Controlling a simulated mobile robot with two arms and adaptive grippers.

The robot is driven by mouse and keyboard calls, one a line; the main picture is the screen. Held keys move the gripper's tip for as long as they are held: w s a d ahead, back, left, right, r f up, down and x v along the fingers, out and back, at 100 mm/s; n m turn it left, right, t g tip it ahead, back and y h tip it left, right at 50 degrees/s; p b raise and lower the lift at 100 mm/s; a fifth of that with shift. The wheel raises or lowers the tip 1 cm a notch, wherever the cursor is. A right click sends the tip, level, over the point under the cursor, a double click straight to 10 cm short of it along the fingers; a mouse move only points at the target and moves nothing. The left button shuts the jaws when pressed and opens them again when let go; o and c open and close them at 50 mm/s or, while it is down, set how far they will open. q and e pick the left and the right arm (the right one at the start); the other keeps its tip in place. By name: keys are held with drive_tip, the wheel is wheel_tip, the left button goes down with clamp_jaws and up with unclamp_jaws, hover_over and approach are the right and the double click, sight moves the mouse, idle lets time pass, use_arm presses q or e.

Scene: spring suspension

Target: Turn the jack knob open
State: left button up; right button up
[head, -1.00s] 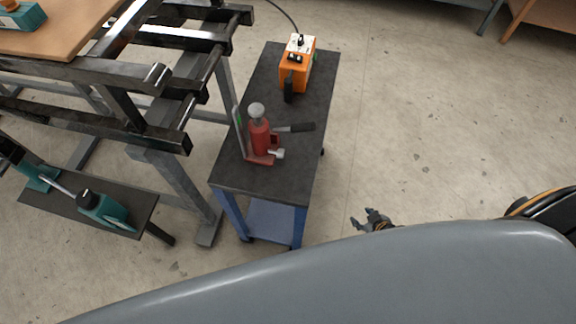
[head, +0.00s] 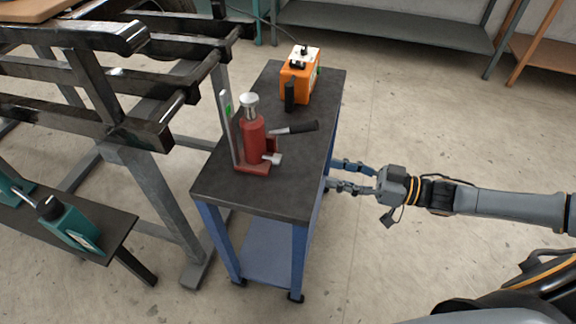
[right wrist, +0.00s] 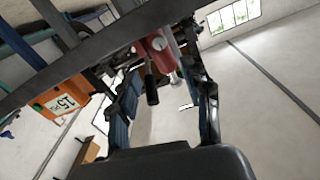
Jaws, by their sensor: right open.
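The red bottle jack (head: 253,140) stands upright on the dark top of a blue cart (head: 225,185). Its small silver knob (head: 272,158) sticks out low on the right side, below the black-gripped handle (head: 303,128). My right gripper (head: 334,174) is open and empty at the cart's right edge. Its fingers point left toward the jack, with a gap between. In the right wrist view the red jack (right wrist: 156,47) and black handle grip (right wrist: 152,88) show between the open fingers (right wrist: 162,95). My left gripper is not in view.
An orange box (head: 298,80) stands at the cart's far end. A dark metal frame (head: 150,180) is close on the left, with a teal device (head: 70,225) on a low shelf. Grey shelving (head: 390,35) is behind. The floor right of the cart is clear.

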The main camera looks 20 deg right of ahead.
sight(281, 161)
drive_tip(key=x, duration=1.1)
drive_tip(key=shift+w+a+b, duration=0.15)
drive_tip(key=shift+a+b, duration=0.05)
drive_tip(key=shift+b, duration=0.15)
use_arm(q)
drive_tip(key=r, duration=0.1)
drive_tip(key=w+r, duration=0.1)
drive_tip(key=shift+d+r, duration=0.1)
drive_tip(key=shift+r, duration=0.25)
use_arm(e)
drive_tip(key=shift+w+a, duration=0.1)
drive_tip(key=shift+a, duration=0.05)
clamp_jaws()
